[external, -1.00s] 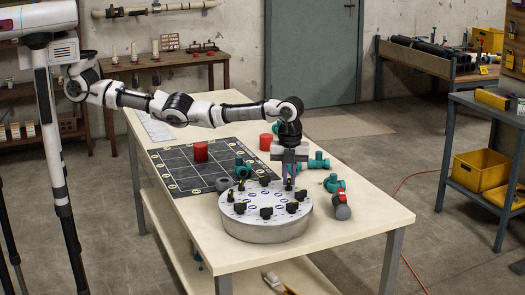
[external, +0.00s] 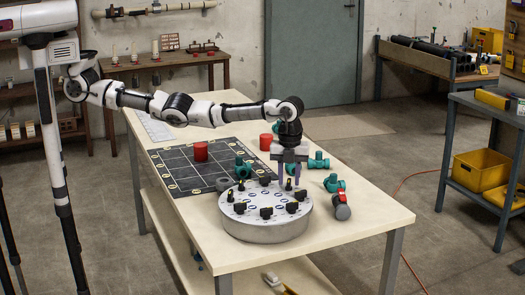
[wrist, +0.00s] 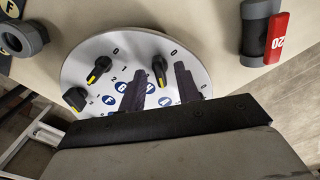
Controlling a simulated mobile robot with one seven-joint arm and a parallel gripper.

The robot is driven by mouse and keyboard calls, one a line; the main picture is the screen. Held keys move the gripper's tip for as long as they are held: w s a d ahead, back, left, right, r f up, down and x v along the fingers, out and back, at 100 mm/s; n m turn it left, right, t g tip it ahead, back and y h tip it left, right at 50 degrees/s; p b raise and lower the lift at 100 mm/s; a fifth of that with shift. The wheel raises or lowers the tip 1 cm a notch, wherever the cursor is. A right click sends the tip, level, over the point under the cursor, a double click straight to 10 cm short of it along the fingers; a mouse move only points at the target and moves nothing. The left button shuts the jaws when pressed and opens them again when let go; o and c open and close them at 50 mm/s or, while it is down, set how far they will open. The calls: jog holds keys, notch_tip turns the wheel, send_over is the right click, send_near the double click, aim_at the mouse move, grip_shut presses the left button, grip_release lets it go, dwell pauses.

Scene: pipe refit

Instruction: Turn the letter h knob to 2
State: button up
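A round grey-white dial plate (external: 265,228) stands on the table with several black knobs around its rim; it fills much of the wrist view (wrist: 80,55). My gripper (external: 292,184) is above its far edge, pointing down, fingers apart. In the wrist view my gripper (wrist: 161,72) has one finger on each side of a black knob (wrist: 160,72) with a yellow pointer mark, with gaps visible. A blue letter disc beside this knob is partly covered by a finger, so I cannot read it surely. Two other knobs (wrist: 98,70) sit to its left. The number its pointer marks is unclear.
A grey valve with a red handle (external: 342,206) stands right of the plate, close by. Teal pipe fittings (external: 318,162) lie behind it. The table's front right is clear.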

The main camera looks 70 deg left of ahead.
aim_at(289, 180)
notch_tip(289, 180, up, 14)
jog(key=b, duration=0.2)
jog(key=shift+f, duration=0.1)
dwell(0.6)
